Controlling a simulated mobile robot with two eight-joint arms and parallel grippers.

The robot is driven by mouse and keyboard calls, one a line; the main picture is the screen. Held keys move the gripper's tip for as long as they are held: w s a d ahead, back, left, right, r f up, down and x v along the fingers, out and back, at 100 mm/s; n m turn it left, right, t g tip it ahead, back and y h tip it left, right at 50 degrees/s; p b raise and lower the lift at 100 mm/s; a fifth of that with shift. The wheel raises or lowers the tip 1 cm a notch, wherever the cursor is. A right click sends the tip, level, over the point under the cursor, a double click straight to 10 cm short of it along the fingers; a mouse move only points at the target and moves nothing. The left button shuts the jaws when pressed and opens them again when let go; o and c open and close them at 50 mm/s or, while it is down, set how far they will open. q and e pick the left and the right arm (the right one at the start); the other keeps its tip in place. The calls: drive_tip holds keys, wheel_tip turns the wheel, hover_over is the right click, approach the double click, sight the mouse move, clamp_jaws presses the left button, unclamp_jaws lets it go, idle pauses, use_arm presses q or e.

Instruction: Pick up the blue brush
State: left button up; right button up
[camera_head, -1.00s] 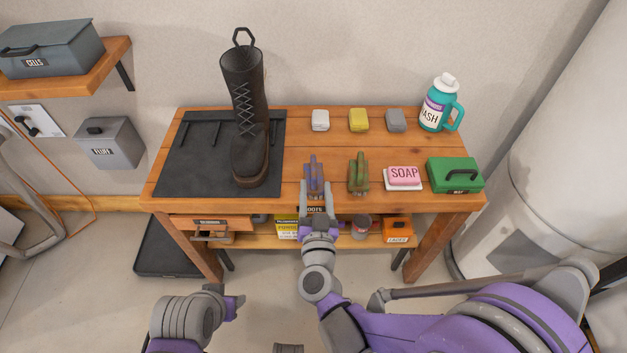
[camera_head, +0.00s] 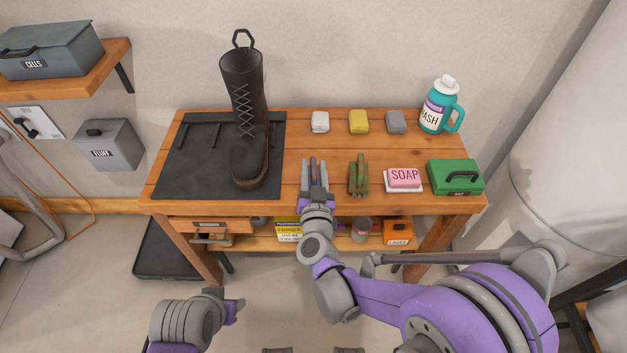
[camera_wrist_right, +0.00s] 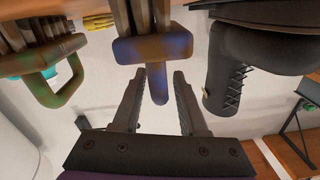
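The blue brush (camera_head: 313,167) is on the wooden bench, mostly hidden by my right gripper (camera_head: 314,172). In the right wrist view the blue brush (camera_wrist_right: 152,49) is a worn blue-and-brown body, and its rounded blue end points between the fingers. My right gripper (camera_wrist_right: 158,97) is open there, with a finger on each side of that end and gaps visible. My left gripper (camera_head: 236,304) is low in the head view, away from the bench; its fingers are too unclear to judge.
A green brush (camera_head: 358,174) stands close to the right of the blue one. A pink soap (camera_head: 404,177) and green box (camera_head: 455,177) are farther right. A tall dark boot (camera_head: 246,120) stands on the black mat (camera_head: 182,170) to the left.

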clamp_jaws()
idle(1.1)
